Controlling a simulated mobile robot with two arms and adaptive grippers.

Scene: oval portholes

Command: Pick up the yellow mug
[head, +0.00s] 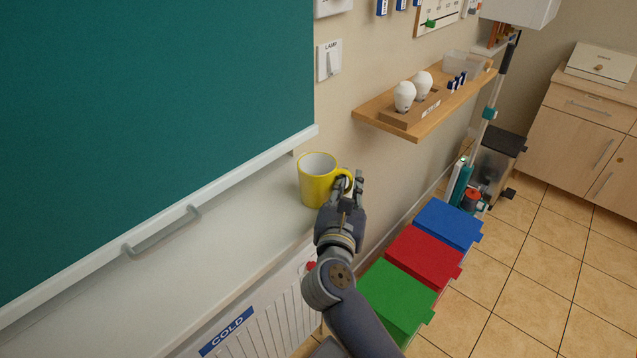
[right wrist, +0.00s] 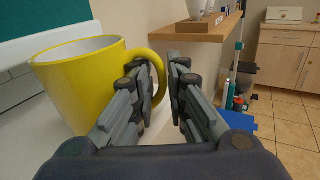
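The yellow mug (head: 314,183) stands upright on the white ledge below the green board, white inside, with its handle to the right. It also shows large at the left of the right wrist view (right wrist: 82,85). My right gripper (head: 349,183) is at the handle side of the mug. In the right wrist view its fingers (right wrist: 160,75) are apart, with the outer curve of the handle showing between them. The left finger overlaps the handle opening; I cannot tell whether it passes through the loop or touches it. My left gripper is not in view.
A wooden shelf (head: 440,115) with two white bulbs (head: 404,97) juts from the wall at the right. Below are green (head: 392,300), red (head: 424,257) and blue (head: 449,222) bins. A radiator (head: 270,325) is under the ledge. The ledge left of the mug is clear.

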